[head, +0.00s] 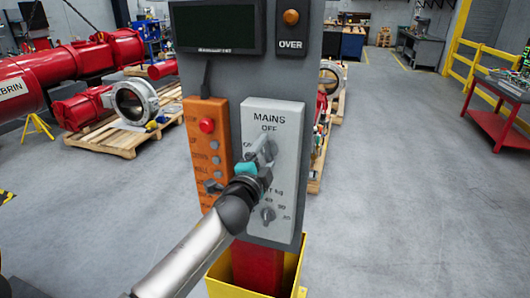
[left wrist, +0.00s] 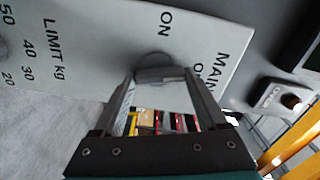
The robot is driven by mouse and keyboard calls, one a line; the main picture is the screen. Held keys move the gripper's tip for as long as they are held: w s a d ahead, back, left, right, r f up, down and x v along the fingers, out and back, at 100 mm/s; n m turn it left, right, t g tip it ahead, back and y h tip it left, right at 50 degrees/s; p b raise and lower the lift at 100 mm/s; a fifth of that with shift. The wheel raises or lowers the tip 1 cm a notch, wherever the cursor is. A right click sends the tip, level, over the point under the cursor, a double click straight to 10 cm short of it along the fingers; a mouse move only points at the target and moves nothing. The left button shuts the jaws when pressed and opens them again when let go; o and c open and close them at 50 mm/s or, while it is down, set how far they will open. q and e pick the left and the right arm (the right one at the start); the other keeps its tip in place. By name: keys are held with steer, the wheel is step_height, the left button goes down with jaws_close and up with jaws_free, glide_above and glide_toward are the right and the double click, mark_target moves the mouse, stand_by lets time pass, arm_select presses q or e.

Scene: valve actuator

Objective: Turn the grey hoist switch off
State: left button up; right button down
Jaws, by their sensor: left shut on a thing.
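The grey MAINS switch box (head: 284,118) is on the front of a dark grey post, with OFF marked at its top. The hoist switch knob (head: 270,145) sits below the OFF mark and is largely covered by my left gripper (head: 263,157). In the left wrist view the gripper (left wrist: 160,78) has its fingertips at the switch knob (left wrist: 154,59), beside the ON mark. The gripper is shut on the knob. The knob's exact pointing direction is hard to tell. My right gripper is not in view.
An orange button box (head: 199,140) with a red button is left of the switch box. A smaller limit dial (head: 267,214) is below the knob. A dark display (head: 216,27) and an OVER lamp (head: 291,17) are above.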

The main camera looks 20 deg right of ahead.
arm_select(q)
steer(key=shift+m, duration=1.2)
steer(key=o, duration=1.3)
steer(key=shift+d, duration=0.1)
steer(key=shift+s, duration=0.1)
steer(key=shift+s+a+p, duration=0.3)
steer(key=v, duration=1.4)
steer(key=shift+s+a, duration=0.1)
steer(key=shift+s, duration=0.05)
